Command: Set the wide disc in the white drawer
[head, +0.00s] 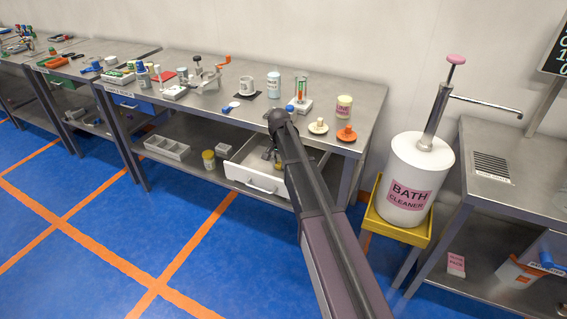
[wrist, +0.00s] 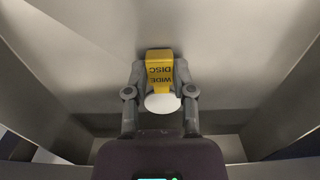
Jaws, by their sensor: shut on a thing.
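The wide disc (wrist: 160,70) shows in the wrist view as a yellow piece lettered "WIDE DISC", with a white rounded part at its near end. My gripper (wrist: 160,82) is shut on it, one finger on each side. In the head view the white drawer (head: 258,183) is pulled out under the middle bench, and my gripper (head: 272,157) is in or just over it, partly hidden by my arm. Grey surfaces lie around the disc in the wrist view. I cannot tell whether the disc touches the drawer floor.
The bench top (head: 190,108) above the drawer holds cups, bottles and a cream knobbed disc (head: 318,127) and an orange one (head: 346,134). A grey divided tray (head: 167,148) and a yellow-lidded jar (head: 209,160) stand left of the drawer. A large bath cleaner bottle (head: 412,175) stands right.

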